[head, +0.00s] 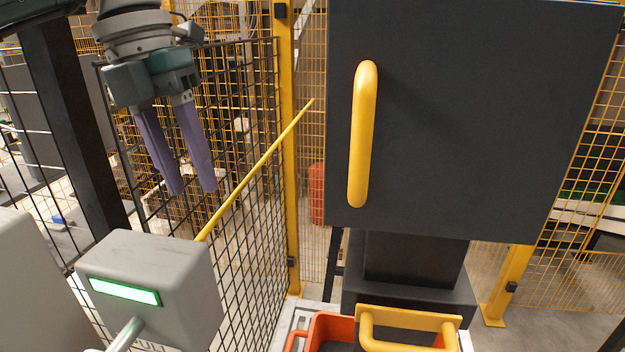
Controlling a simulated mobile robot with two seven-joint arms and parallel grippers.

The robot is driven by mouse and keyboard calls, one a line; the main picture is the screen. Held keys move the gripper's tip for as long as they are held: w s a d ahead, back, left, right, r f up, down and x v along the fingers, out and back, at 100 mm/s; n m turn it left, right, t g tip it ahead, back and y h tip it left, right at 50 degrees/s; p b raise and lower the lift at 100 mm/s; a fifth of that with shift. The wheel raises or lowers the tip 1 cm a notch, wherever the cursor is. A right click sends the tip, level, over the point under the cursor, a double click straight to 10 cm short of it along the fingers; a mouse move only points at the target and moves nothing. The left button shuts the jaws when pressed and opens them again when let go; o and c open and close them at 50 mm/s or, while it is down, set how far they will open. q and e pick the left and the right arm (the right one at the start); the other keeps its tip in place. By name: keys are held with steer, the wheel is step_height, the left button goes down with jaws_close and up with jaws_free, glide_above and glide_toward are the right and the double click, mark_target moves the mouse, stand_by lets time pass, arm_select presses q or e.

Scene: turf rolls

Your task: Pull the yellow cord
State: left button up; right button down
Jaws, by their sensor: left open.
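The yellow cord (256,168) runs taut and slanting, from behind the grey box at the lower left up to the right, near the yellow fence post. My left gripper (195,192) hangs from the top left with its two purple fingers pointing down. It is open and empty, a little left of the cord and apart from it in the picture. How far it is from the cord in depth I cannot tell. My right gripper is not in view.
A grey box (150,275) with a lit green panel stands at lower left. A dark cabinet (470,120) with a yellow handle (362,135) fills the right. An orange bin (330,328) and a yellow handle bar (408,318) are at the bottom. Black mesh fencing (262,215) stands behind the cord.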

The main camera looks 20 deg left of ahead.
mark_target(209, 222)
arm_select(q)
steer(key=f, duration=0.2)
steer(key=d+f, duration=0.1)
steer(key=f, duration=0.1)
steer(key=shift+w+f+p, duration=0.15)
steer(key=shift+f+p, duration=0.15)
steer(key=shift+f, duration=0.05)
steer(key=shift+c, duration=0.4)
jaws_close()
stand_by(0.7)
